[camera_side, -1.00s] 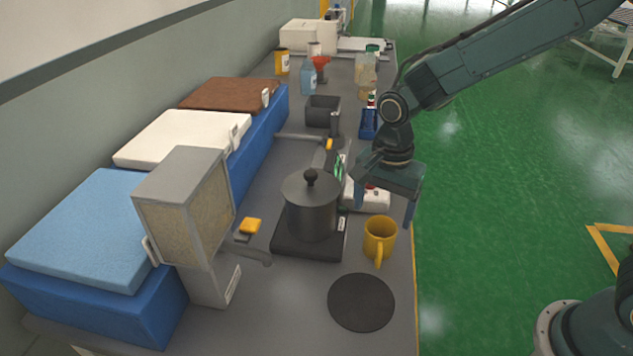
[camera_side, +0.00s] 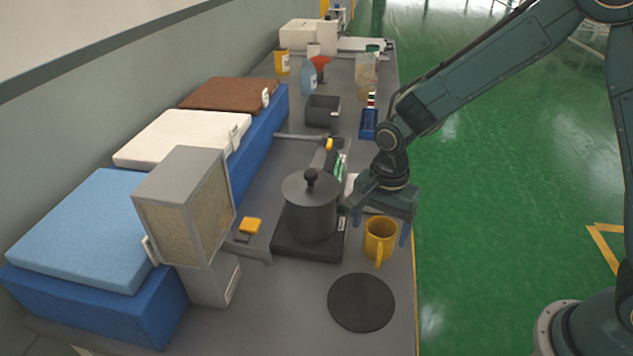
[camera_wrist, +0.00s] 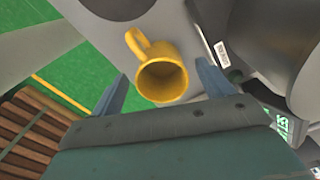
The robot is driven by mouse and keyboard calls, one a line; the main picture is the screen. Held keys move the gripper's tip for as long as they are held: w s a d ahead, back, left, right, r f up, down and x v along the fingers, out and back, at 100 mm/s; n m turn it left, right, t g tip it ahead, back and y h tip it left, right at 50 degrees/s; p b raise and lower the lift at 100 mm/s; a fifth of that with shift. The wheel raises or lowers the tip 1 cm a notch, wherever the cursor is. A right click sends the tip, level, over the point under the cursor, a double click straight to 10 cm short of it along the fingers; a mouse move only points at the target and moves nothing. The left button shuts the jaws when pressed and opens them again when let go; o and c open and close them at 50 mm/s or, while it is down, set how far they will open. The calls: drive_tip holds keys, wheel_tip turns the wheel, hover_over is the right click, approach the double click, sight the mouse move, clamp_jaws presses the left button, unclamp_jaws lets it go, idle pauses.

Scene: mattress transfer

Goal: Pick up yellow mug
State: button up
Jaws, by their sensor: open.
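The yellow mug (camera_side: 379,240) stands upright on the grey table near its right edge, just right of the dark pot (camera_side: 311,208). Its handle points toward the front in the side view. My gripper (camera_side: 376,226) is open and empty, just above and behind the mug. In the wrist view the mug (camera_wrist: 161,70) shows its open mouth, with its handle at upper left. My gripper's two fingers (camera_wrist: 163,85) show to the left and right of the mug, apart from its wall as far as I can tell.
A black round mat (camera_side: 361,303) lies in front of the mug. The pot stands on a dark hotplate (camera_side: 297,248) close to my left finger. A tall box dispenser (camera_side: 186,208) and coloured mattresses (camera_side: 85,229) fill the left. Green floor lies beyond the right edge.

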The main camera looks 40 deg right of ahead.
drive_tip(key=c, duration=1.3)
drive_tip(key=shift+r, duration=0.1)
wheel_tip(320, 180, up, 20)
idle(0.3)
